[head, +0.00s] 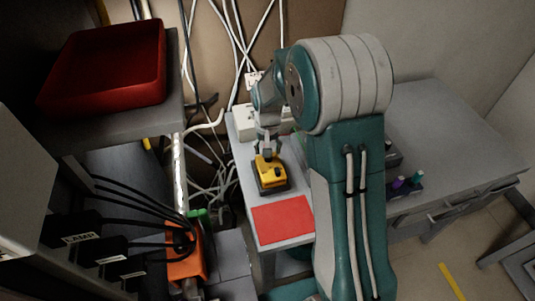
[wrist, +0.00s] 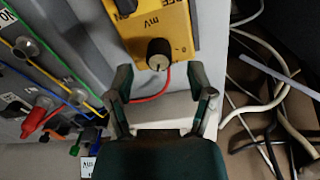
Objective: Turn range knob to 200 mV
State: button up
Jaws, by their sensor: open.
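The yellow device (head: 269,169) stands on the grey table, just beyond a red sheet, in the head view. In the wrist view the yellow box (wrist: 181,22) is at the top, with a black knob (wrist: 159,52) and the printing "mV" beside it. The knob has a pale cap facing the camera; its exact setting is too small to read. My gripper (wrist: 160,78) is open, its fingers spread to either side below the knob, apart from it. In the head view my gripper (head: 266,140) hangs over the far end of the yellow device.
A red cable (wrist: 150,94) runs from the box between my fingers. A grey panel (wrist: 40,60) with coloured leads and plugs is at left in the wrist view; loose white cables (wrist: 262,100) lie at right. The red sheet (head: 283,219) and a red tray (head: 108,60) also show.

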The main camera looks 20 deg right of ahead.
notch_tip(320, 180, up, 9)
dwell(0.3)
jog(key=shift+a+r, duration=0.1)
jog(key=s+r+n+t, duration=0.1)
jog(key=s+r+t, duration=0.2)
jog(key=s+r, duration=0.85)
jog(key=s+n+t, duration=0.1)
jog(key=s+t, duration=0.1)
jog(key=s, duration=1.1)
jog(key=shift+s+r+n+t, duration=0.3)
jog(key=shift+s+r, duration=0.1)
jog(key=shift+c, duration=0.9)
jog(key=shift+a, duration=0.1)
